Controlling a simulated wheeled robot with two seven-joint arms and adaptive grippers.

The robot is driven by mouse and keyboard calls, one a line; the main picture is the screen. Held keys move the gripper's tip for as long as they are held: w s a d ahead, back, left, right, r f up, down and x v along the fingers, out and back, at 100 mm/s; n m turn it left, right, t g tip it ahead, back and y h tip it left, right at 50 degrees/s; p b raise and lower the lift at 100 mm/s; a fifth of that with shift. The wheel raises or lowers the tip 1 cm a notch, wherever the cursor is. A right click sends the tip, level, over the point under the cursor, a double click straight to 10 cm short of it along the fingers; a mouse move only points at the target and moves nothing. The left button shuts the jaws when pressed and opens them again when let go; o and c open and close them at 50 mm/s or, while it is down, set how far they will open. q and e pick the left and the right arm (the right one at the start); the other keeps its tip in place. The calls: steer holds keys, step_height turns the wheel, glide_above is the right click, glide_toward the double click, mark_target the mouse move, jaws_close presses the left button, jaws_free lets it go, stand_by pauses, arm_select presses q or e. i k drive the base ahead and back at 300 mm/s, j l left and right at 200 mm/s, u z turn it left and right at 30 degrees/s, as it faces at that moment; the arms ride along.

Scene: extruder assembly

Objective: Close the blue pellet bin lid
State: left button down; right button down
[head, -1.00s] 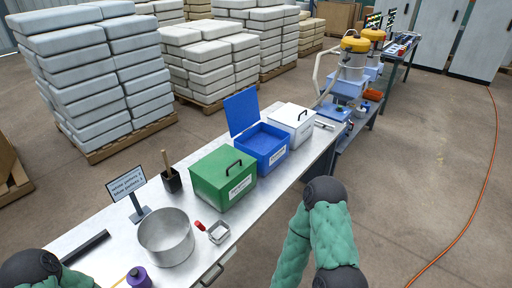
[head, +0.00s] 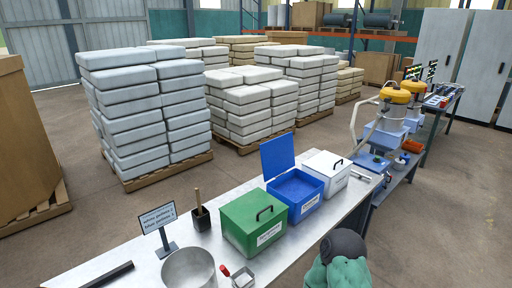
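The blue pellet bin (head: 308,206) stands on the metal workbench between the green bin and the white bin. Its blue lid (head: 277,156) is open and stands up at the back, leaning slightly. Blue contents show inside the bin. A white label is on its front. Neither of my grippers shows in the head view. A green-sleeved part of my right arm (head: 338,262) with a dark joint is at the bottom edge, in front of the bench and apart from the bin.
The green bin (head: 250,224) and the white bin (head: 327,174) are shut, with handles on top. A metal pot (head: 188,270), a small sign (head: 158,219) and a dark holder (head: 201,218) stand left of them. Stacked sacks on pallets fill the floor behind.

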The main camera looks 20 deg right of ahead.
mark_target(277, 155)
steer(key=i+l+u, duration=0.1)
steer(key=l+u, duration=0.45)
steer(key=u, duration=0.15)
steer(key=l+u, duration=0.4)
steer(key=i+j, duration=0.05)
